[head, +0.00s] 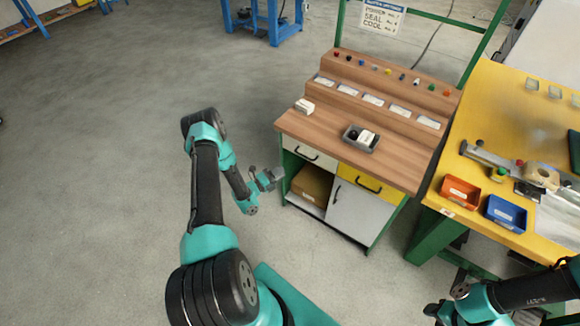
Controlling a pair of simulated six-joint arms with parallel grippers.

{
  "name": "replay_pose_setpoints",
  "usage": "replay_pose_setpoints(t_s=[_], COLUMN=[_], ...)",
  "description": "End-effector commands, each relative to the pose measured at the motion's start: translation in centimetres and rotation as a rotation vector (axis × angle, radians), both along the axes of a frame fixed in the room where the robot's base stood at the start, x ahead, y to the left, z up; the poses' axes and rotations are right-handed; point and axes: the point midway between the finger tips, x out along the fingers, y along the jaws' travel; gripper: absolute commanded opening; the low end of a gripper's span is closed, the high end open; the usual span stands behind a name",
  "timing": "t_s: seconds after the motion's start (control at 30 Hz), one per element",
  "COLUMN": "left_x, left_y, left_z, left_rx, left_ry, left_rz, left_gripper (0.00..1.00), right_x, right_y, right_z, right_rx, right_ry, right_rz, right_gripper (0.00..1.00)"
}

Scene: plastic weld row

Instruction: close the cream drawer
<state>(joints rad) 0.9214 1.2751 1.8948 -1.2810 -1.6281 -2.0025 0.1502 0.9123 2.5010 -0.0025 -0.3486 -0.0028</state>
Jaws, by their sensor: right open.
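The cream drawer (310,154) is the upper left drawer of the wooden-topped bench, with a dark bar handle on its front. Its front looks close to flush under the bench top; a small gap is too small to tell. My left gripper (277,176) is to the left of the bench, a little below and left of the cream drawer in the picture, apart from it. Its fingers are too small to read as open or shut. My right gripper (437,313) is at the bottom right, open and far from the drawer.
A yellow drawer (359,183) sits right of the cream one, above a white cupboard door (352,212). A cardboard box (312,184) is in the open shelf below. A grey tray (361,139) is on top. A yellow table (500,100) stands right. Floor at left is clear.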

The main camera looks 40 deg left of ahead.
Motion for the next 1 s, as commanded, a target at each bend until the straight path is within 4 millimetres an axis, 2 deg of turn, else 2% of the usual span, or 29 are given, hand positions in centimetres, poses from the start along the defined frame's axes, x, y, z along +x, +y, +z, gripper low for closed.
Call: replay_pose_setpoints(t_s=[0.1,0.3,0.83,1.0], left_x=[-1.9,-3.4,-3.5,-2.4], left_y=[0.7,1.1,1.1,0.0], left_z=[-0.3,-0.6,-0.6,-0.6], left_rx=[0.000,0.000,-0.001,-0.057], left_ry=[0.001,0.000,0.002,0.074], left_rz=[0.003,0.000,-0.001,-0.016], left_gripper=[0.21,0.21,0.21,0.21], right_x=[0.0,0.0,0.0,0.0], right_y=[0.0,0.0,0.0,0.0], right_z=[0.0,0.0,0.0,0.0], right_rx=[0.000,0.000,0.000,0.000], right_ry=[0.000,0.000,0.000,0.000], right_rz=[0.000,0.000,0.000,0.000], right_gripper=[0.43,0.43,0.43,0.43])
